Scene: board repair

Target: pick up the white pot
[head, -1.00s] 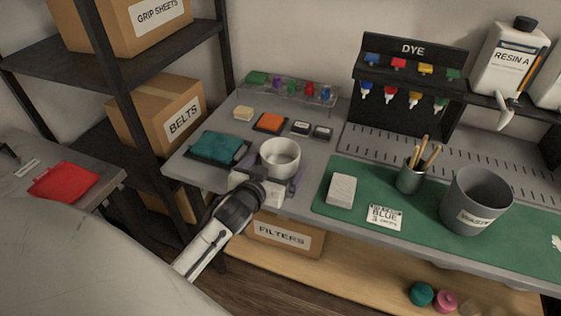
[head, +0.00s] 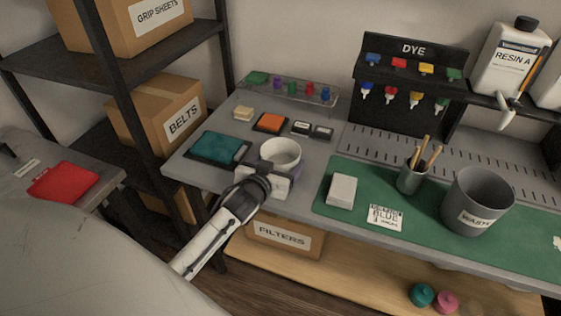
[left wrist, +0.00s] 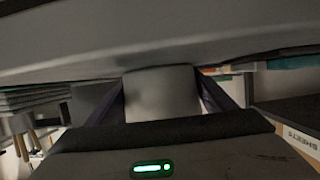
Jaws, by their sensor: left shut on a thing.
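The white pot (head: 281,153) is a small round open cup at the front edge of the grey workbench. My left gripper (head: 276,168) reaches it from the front and is shut on it, with the fingers at its sides. In the left wrist view the pot (left wrist: 161,92) fills the space between the two dark fingers of the gripper (left wrist: 160,95). I cannot tell whether the pot's base touches the bench. My right gripper is not in view.
A teal pad on a dark tray (head: 219,147) lies left of the pot. An orange pad (head: 270,122) and small dark boxes lie behind it. A white block (head: 342,190), a brush cup (head: 411,178) and a grey waste bin (head: 477,202) stand on the green mat to the right.

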